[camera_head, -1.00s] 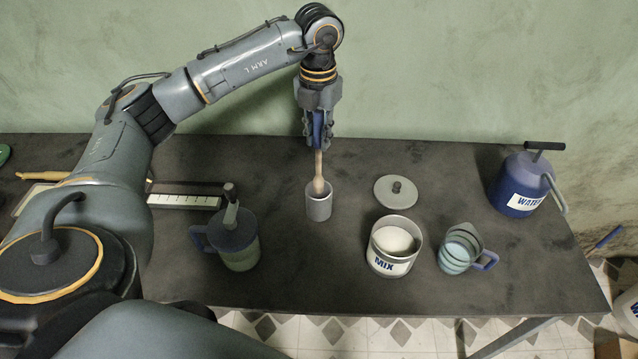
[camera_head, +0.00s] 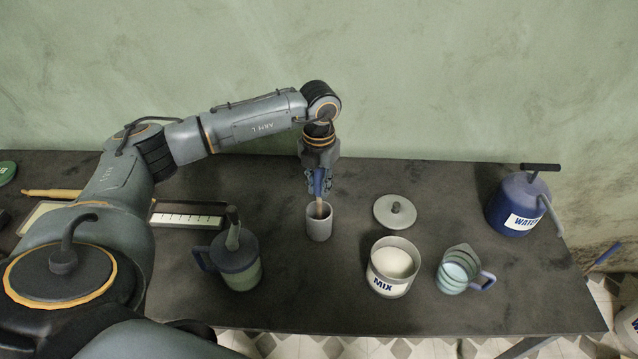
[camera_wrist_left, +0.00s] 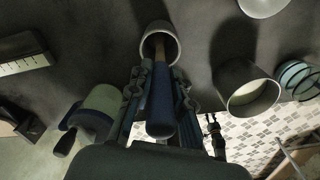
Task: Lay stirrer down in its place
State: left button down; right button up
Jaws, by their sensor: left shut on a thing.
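The stirrer has a blue handle (camera_wrist_left: 161,105) and a wooden shaft (camera_head: 319,208). My left gripper (camera_head: 318,186) is shut on the blue handle and holds the stirrer upright. The shaft's lower end is inside a grey cylindrical cup (camera_head: 319,226), and its tip is hidden there. In the left wrist view the cup's round mouth (camera_wrist_left: 160,33) surrounds the shaft. I cannot tell whether the tip touches the cup's bottom. My right gripper is not in view.
Right of the cup are a grey lid (camera_head: 395,212), a MIX tin (camera_head: 390,283) with white contents and a striped jug (camera_head: 456,272). A blue WATER can (camera_head: 520,205) stands far right. A lidded jug (camera_head: 236,262) and a marked strip (camera_head: 187,219) lie left.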

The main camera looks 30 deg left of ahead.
pick_arm(q)
jog(key=c, duration=1.2)
grip_release()
jog(key=shift+r, duration=0.25)
jog(key=r+b, duration=0.2)
jog(key=r, duration=0.1)
jog(key=r+b, duration=0.1)
jog(key=r, duration=0.1)
jog(key=shift+a, duration=0.25)
notch_tip(320, 180, up, 8)
jog(key=shift+r+b, duration=0.15)
jog(key=shift+b, duration=0.5)
